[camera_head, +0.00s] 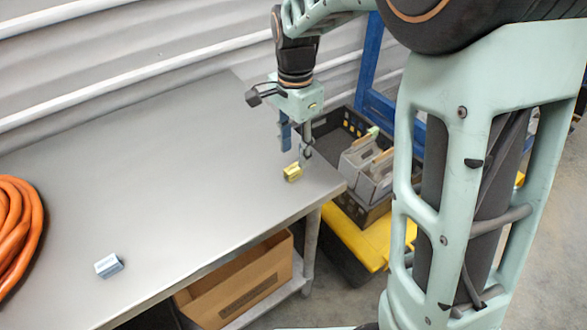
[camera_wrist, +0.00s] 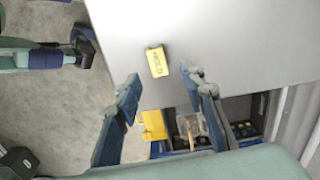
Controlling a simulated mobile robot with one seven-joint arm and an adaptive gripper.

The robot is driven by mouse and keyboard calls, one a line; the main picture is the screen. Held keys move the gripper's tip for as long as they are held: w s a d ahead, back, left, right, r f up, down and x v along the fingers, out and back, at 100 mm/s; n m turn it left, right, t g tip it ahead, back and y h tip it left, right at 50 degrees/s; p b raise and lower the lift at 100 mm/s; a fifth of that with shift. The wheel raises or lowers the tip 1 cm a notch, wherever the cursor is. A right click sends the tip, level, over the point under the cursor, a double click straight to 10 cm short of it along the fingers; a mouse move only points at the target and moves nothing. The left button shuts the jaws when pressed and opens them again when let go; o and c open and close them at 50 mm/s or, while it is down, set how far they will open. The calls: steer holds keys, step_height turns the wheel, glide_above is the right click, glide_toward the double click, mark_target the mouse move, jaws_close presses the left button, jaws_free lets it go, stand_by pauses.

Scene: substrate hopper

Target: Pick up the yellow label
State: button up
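The yellow label (camera_head: 292,173) is a small block on the grey metal table, near its right corner. In the wrist view the yellow label (camera_wrist: 156,61) shows dark lettering that looks like "HOLD", and it lies on the table close to the edge. My gripper (camera_head: 296,152) is above the table, just over and beside the label. In the wrist view my gripper (camera_wrist: 162,80) has its two fingers spread wide with nothing between them, and the label appears just beyond the fingertips. The label seems apart from both fingers.
A small blue-grey block (camera_head: 109,265) and a coiled orange hose (camera_head: 17,225) lie on the table (camera_head: 150,165) at left. A black crate (camera_head: 335,122) with grey boxes stands on a yellow-lidded bin (camera_head: 352,235) beyond the right edge. A cardboard box (camera_head: 240,288) sits below. The table's middle is clear.

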mark_target(293, 168)
steer(key=shift+s+a+f, duration=0.1)
steer(key=shift+s+f, duration=0.05)
steer(key=shift+f, duration=1.25)
steer(key=shift+s+a+f, duration=0.1)
steer(key=shift+f, duration=1.25)
steer(key=shift+c, duration=0.5)
steer(key=c, duration=0.7)
